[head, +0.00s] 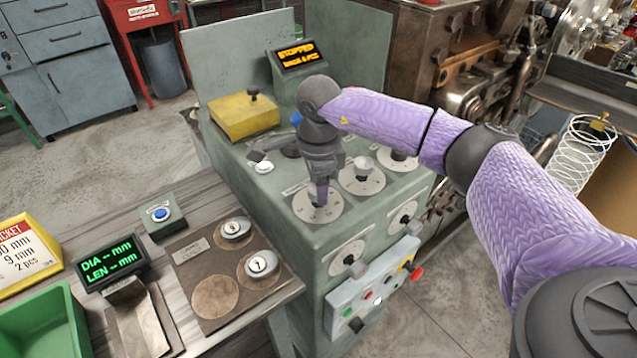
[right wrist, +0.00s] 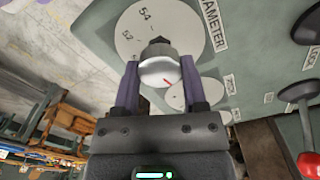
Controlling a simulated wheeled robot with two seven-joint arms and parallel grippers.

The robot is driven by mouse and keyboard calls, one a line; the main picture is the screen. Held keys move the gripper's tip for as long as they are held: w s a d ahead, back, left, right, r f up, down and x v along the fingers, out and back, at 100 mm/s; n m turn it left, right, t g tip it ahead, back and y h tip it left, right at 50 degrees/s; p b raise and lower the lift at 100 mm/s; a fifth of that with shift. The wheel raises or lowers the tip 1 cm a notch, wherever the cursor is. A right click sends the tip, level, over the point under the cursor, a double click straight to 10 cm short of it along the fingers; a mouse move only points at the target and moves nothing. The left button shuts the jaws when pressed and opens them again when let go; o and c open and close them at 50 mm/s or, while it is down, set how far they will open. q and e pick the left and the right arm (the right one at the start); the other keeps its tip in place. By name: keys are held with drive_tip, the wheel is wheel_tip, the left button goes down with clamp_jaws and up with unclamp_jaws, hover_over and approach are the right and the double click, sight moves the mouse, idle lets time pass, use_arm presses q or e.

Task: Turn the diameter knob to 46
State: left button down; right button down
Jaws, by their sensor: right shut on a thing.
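The diameter knob (right wrist: 157,70) is a pale round knob with a red mark, on a white dial plate (right wrist: 132,28) beside a label reading "DIAMETER" (right wrist: 214,26). Figures that look like 54 and 52 show on the plate. In the head view the dial plate (head: 334,207) is at the front left of the machine's top panel. My right gripper (head: 318,190) reaches down onto it and mostly hides the knob there. In the right wrist view the purple fingers of my right gripper (right wrist: 160,66) are shut on the knob, one on each side. My left gripper is not in view.
Other dials (head: 377,184) lie close by to the right. A display (head: 297,55) reads "STOPPED". A button box (head: 372,290) is on the machine's front. A green readout (head: 112,262) shows DIA and LEN with dashes. A job ticket (head: 22,250) stands at the left.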

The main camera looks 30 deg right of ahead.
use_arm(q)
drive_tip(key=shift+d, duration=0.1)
use_arm(e)
drive_tip(key=shift+c, duration=1.2)
unclamp_jaws()
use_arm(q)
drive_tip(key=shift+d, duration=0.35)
use_arm(e)
drive_tip(key=shift+o, duration=0.5)
drive_tip(key=shift+r, duration=0.15)
wheel_tip(320, 180, up, 9)
drive_tip(key=shift+f+p, duration=0.1)
drive_tip(key=shift+p, duration=0.45)
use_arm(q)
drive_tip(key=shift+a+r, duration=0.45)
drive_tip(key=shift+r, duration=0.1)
use_arm(e)
drive_tip(key=shift+r, duration=0.45)
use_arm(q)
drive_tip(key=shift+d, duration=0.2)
